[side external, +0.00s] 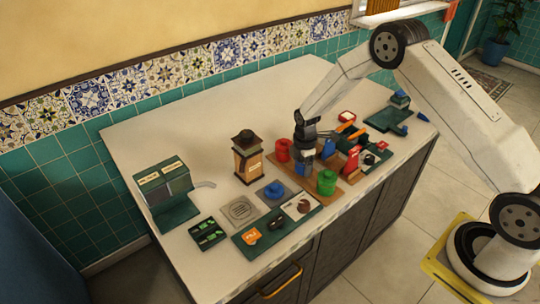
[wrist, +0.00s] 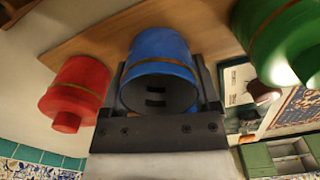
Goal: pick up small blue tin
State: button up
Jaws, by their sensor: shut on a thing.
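A blue tin (wrist: 160,52) with a gold band sits between the fingers of my gripper (wrist: 163,85) in the wrist view. The gripper is shut on it, with a finger against each side. In the side view the gripper (side external: 307,160) points down over the wooden board, and the blue tin (side external: 301,170) shows partly behind it. Whether the tin touches the board is hard to tell.
A red tin (wrist: 78,88) and a larger green tin (wrist: 280,38) flank the blue one on the wooden board (wrist: 105,38). A green machine (side external: 165,195) is at the counter's left end.

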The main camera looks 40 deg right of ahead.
jog(key=shift+r, duration=0.55)
jog(key=s+a+r, duration=0.1)
jog(key=s+r, duration=0.9)
jog(key=s, duration=0.4)
jog(key=shift+a+r, duration=0.2)
jog(key=shift+r, duration=0.15)
jog(key=shift+a, duration=0.1)
